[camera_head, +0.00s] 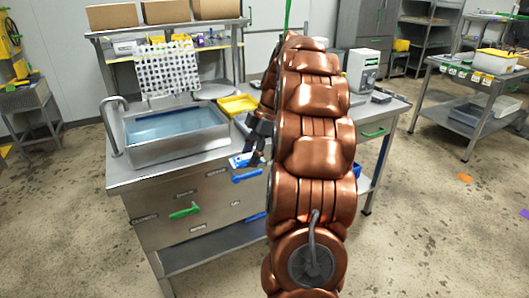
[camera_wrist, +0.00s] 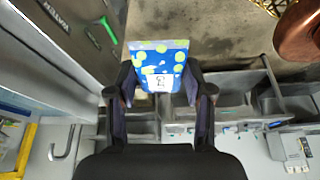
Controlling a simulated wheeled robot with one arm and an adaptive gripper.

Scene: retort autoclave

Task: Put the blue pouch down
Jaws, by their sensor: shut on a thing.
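The blue pouch (camera_wrist: 150,55), with yellow-green spots and a white label, is between the fingers of my gripper (camera_wrist: 160,82) in the wrist view. My gripper is shut on it. In the head view my gripper (camera_head: 256,148) hangs by the front edge of the steel sink bench (camera_head: 165,172). A small blue and white part of the pouch (camera_head: 239,160) shows beside the fingers there. My copper arm hides much of the bench's right part. I cannot tell whether the pouch touches the bench.
A water-filled sink (camera_head: 175,128) is at the bench's left, with a yellow tray (camera_head: 237,105) to its right. Drawers with a green handle (camera_head: 184,212) and a blue handle (camera_head: 247,175) face the front. A grey device (camera_head: 362,70) stands at the back right.

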